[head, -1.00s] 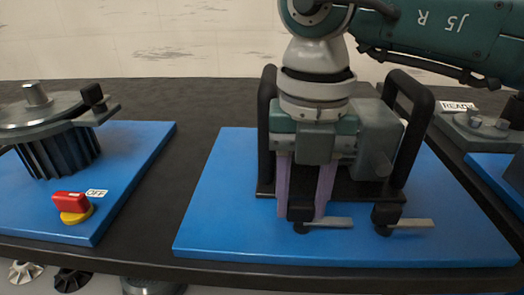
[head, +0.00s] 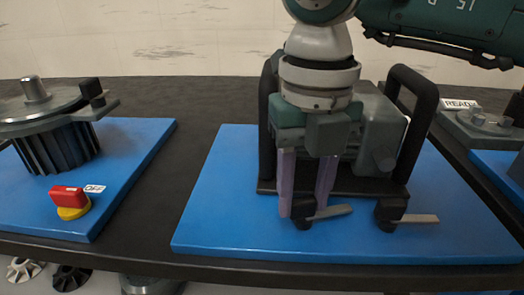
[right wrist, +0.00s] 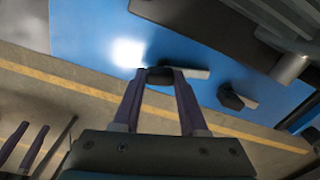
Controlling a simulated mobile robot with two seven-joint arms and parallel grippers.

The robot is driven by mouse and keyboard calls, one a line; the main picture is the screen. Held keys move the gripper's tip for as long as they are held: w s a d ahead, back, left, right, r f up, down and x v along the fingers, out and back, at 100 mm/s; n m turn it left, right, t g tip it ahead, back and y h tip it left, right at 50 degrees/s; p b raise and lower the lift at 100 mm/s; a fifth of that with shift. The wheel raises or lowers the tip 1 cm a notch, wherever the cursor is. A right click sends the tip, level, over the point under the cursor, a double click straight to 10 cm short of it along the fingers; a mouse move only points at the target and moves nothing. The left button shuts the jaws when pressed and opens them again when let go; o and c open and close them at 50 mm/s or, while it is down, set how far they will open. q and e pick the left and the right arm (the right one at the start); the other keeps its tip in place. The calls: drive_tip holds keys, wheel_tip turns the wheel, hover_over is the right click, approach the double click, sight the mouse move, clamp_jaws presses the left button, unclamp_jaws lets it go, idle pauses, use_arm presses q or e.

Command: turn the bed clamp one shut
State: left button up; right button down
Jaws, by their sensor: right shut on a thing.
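Two bed clamps with dark knobs and flat levers sit at the front of the machine on the blue board. My right gripper (head: 305,212) points down and is shut on the dark knob of the left bed clamp (head: 330,211). That clamp's lever sticks out to the right, slightly angled. In the right wrist view the knob (right wrist: 159,77) is between the purple fingertips. The right bed clamp (head: 415,218) stands apart, its lever pointing right. My left gripper (right wrist: 33,127) shows only at the left of the right wrist view, its two purple fingers apart and empty.
The machine with black handles (head: 412,120) stands right behind my right gripper. The blue board (head: 215,215) is clear on its left. Another blue board (head: 125,165) at left carries a finned motor (head: 55,148) and a red-yellow switch (head: 70,202) beside an OFF label.

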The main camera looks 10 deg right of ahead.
sight(307, 201)
drive_tip(key=n+b, duration=0.1)
drive_tip(key=n, duration=0.2)
drive_tip(key=shift+f+n+b, duration=0.1)
drive_tip(key=shift+n+b, duration=0.25)
drive_tip(key=shift+n, duration=0.05)
drive_tip(key=n+b, duration=0.2)
drive_tip(key=n, duration=0.2)
drive_tip(key=shift+s+n, duration=0.15)
drive_tip(key=shift+n, duration=0.15)
drive_tip(key=n+b, duration=0.2)
drive_tip(key=n, duration=0.2)
drive_tip(key=shift+d+b, duration=0.1)
drive_tip(key=shift+b, duration=0.3)
drive_tip(key=shift+s+n+b, duration=0.1)
drive_tip(key=shift+n+b, duration=0.4)
drive_tip(key=shift+n, duration=0.6)
drive_tip(key=shift+c, duration=2.2)
unclamp_jaws()
wheel_tip(307, 201, up, 10)
drive_tip(key=shift+p, duration=0.35)
